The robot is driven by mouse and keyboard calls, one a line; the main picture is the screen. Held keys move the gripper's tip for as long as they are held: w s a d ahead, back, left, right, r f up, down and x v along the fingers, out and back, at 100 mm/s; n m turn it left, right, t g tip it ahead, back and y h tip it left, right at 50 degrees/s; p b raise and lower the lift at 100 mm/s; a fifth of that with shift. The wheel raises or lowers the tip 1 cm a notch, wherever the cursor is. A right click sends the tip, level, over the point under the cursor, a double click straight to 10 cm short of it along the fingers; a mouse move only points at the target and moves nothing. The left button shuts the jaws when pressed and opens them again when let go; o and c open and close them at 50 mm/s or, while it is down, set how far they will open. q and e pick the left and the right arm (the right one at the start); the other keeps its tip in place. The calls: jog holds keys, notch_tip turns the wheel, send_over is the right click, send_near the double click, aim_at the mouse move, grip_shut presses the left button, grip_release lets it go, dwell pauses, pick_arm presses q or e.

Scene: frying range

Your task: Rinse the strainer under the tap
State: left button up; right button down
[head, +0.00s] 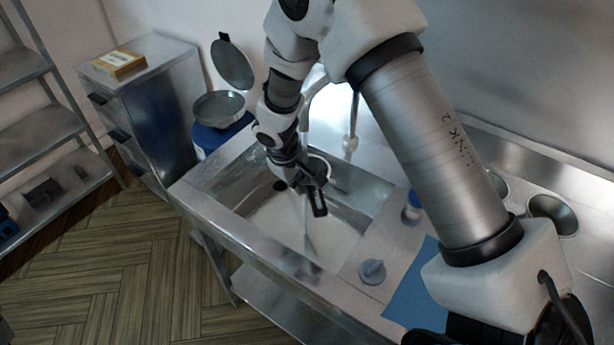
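My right gripper (318,202) hangs over the sink (230,226), its dark fingers pointing down into the basin. A thin pale streak or rod runs down below the fingers; I cannot tell what it is. A round pale rim (322,166) shows just behind the gripper, partly hidden by it; I cannot tell whether it is the strainer. The tap (350,143) hangs down behind and to the right of the gripper, apart from it. No strainer can be made out for certain. Whether the fingers are shut on something is unclear. My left gripper is out of view.
A blue mat (412,298), a grey knob-like item (372,271) and a small blue-and-white jar (413,206) lie right of the basin. A metal pot (552,212) is at the right.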

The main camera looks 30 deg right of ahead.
aim_at(314, 215)
jog(key=s+a+b, duration=0.1)
jog(key=s+b, duration=0.1)
jog(key=s, duration=0.4)
jog(key=shift+a, duration=0.3)
jog(key=shift+w, duration=0.1)
dwell(0.9)
jog(key=s+r+p, duration=0.1)
jog(key=s+r, duration=0.1)
jog(key=s+a+r+p, duration=0.1)
jog(key=s+r+p, duration=0.1)
jog(key=s, duration=0.1)
jog(key=shift+a+r, duration=0.1)
jog(key=shift+a, duration=0.05)
jog(key=shift+w, duration=0.1)
